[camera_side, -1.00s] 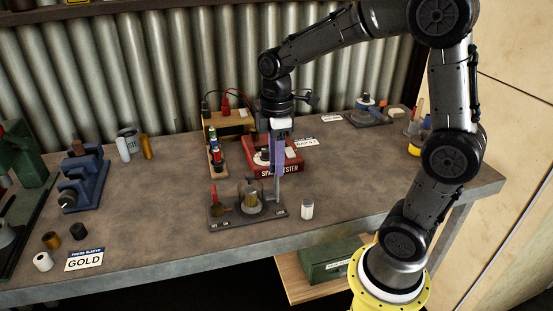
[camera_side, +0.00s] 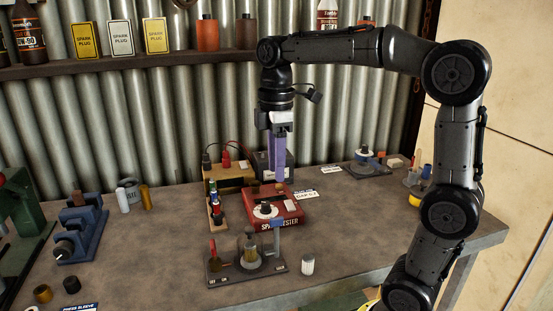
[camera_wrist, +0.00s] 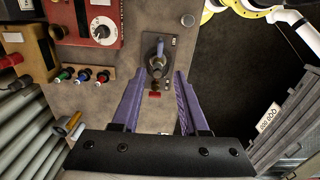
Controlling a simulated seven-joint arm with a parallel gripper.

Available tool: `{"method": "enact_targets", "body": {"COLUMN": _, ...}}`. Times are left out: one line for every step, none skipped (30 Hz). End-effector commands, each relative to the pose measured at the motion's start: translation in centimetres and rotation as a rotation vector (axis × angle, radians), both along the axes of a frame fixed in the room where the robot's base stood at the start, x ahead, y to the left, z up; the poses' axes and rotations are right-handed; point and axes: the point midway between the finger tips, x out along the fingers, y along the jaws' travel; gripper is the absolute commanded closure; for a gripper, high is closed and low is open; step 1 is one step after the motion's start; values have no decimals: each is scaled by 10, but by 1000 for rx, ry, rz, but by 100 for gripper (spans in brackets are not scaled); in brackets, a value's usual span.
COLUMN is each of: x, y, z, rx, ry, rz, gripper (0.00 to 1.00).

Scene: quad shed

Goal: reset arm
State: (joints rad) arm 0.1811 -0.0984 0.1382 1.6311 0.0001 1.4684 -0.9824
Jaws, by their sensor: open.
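My gripper (camera_side: 279,178) points down with its purple fingers, raised above the bench behind the red spark tester (camera_side: 287,216). It also shows in the wrist view (camera_wrist: 158,78), where the two fingers stand apart with nothing between them. The red tester is at the upper left of the wrist view (camera_wrist: 92,42). A dark stand (camera_side: 222,276) with a red-handled lever and a clear dome is in front of the tester. In the wrist view the stand (camera_wrist: 163,16) lies beyond the fingertips. My gripper touches nothing that I can see.
A small rack with coloured plugs (camera_side: 217,220) and a wooden box with leads (camera_side: 231,178) stand left of the tester. A blue vise (camera_side: 82,232) is at left. A shelf (camera_side: 130,62) with bottles runs along the wall.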

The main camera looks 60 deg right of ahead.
Motion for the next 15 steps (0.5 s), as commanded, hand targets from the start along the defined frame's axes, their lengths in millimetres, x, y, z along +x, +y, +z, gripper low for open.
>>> {"method": "enact_targets", "body": {"x": 0, "y": 0, "z": 4, "rx": 0, "ry": -1, "rz": 0, "gripper": 56}}
{"method": "enact_targets", "body": {"x": 0, "y": 0, "z": 6, "rx": 0, "ry": 0, "rz": 0, "gripper": 56}}
{"method": "enact_targets", "body": {"x": 0, "y": 0, "z": 8, "rx": 0, "ry": 0, "rz": 0, "gripper": 56}}
{"method": "enact_targets", "body": {"x": 0, "y": 0, "z": 10, "rx": -1, "ry": -1, "rz": 0, "gripper": 56}}
{"method": "enact_targets", "body": {"x": 0, "y": 0, "z": 10, "rx": 0, "ry": 0, "rz": 0, "gripper": 56}}
{"method": "enact_targets", "body": {"x": 0, "y": 0, "z": 11, "rx": 0, "ry": 0, "rz": 0, "gripper": 56}}
{"method": "enact_targets", "body": {"x": 0, "y": 0, "z": 11, "rx": 0, "ry": 0, "rz": 0, "gripper": 56}}
{"method": "enact_targets", "body": {"x": 0, "y": 0, "z": 11, "rx": 0, "ry": 0, "rz": 0, "gripper": 56}}
{"method": "enact_targets", "body": {"x": 0, "y": 0, "z": 11, "rx": 0, "ry": 0, "rz": 0, "gripper": 56}}
{"method": "enact_targets", "body": {"x": 0, "y": 0, "z": 11, "rx": 0, "ry": 0, "rz": 0, "gripper": 56}}
{"method": "enact_targets", "body": {"x": 0, "y": 0, "z": 11, "rx": 0, "ry": 0, "rz": 0, "gripper": 56}}
{"method": "enact_targets", "body": {"x": 0, "y": 0, "z": 11, "rx": 0, "ry": 0, "rz": 0, "gripper": 56}}
{"method": "enact_targets", "body": {"x": 0, "y": 0, "z": 11, "rx": 0, "ry": 0, "rz": 0, "gripper": 56}}
{"method": "enact_targets", "body": {"x": 0, "y": 0, "z": 11, "rx": 0, "ry": 0, "rz": 1, "gripper": 56}}
{"method": "enact_targets", "body": {"x": -1, "y": 2, "z": 12, "rx": -1, "ry": -4, "rz": 5, "gripper": 56}}
